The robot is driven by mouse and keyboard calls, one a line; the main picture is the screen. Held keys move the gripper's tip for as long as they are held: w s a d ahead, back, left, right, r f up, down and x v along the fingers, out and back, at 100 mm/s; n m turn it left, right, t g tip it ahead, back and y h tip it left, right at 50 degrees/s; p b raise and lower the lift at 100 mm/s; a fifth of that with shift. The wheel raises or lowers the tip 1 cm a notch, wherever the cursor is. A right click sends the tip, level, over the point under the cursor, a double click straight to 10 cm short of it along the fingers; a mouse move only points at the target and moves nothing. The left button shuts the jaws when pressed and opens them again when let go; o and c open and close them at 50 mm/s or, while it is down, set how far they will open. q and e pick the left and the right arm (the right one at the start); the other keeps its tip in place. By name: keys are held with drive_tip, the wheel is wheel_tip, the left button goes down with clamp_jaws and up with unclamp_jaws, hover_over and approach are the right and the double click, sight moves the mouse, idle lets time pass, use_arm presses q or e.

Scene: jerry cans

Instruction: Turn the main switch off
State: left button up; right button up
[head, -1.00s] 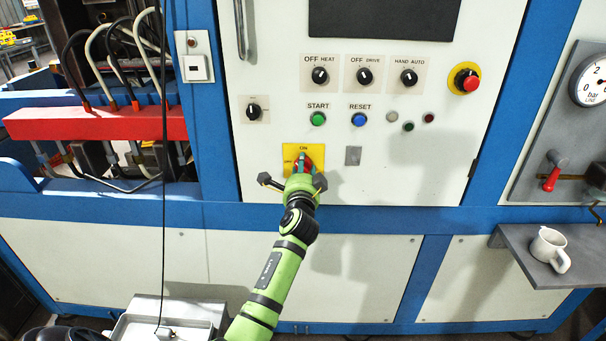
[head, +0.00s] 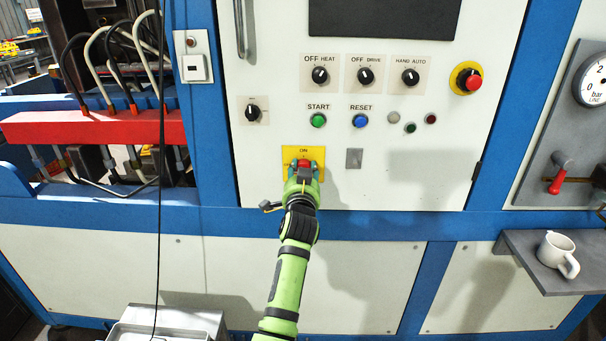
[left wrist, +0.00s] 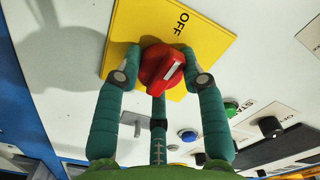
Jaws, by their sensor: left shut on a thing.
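The main switch is a red knob (head: 304,164) on a yellow plate (head: 289,153) low on the white cabinet door. ON shows at the plate's top in the head view. My left gripper (head: 304,170) is at the knob, and its hand covers the plate's lower part. In the left wrist view, the green fingers of my left gripper (left wrist: 160,72) are shut around the red knob (left wrist: 155,62). A white mark on the knob's handle runs slantwise. OFF is printed on the yellow plate (left wrist: 205,45) there. My right gripper is not in view.
Above the switch are the green START button (head: 318,120), the blue RESET button (head: 360,121) and several black selectors. A red emergency button (head: 468,80) is at the upper right. A grey shelf (head: 530,265) with a white mug (head: 555,250) juts out at right.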

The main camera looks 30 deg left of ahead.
use_arm(q)
drive_tip(key=shift+r+n, duration=0.15)
drive_tip(key=shift+n, duration=0.35)
drive_tip(key=o, duration=1.1)
drive_tip(key=shift+o, duration=0.2)
drive_tip(key=shift+d, duration=0.1)
drive_tip(key=v, duration=0.7)
drive_tip(key=shift+s+d, duration=0.1)
drive_tip(key=shift+s, duration=0.05)
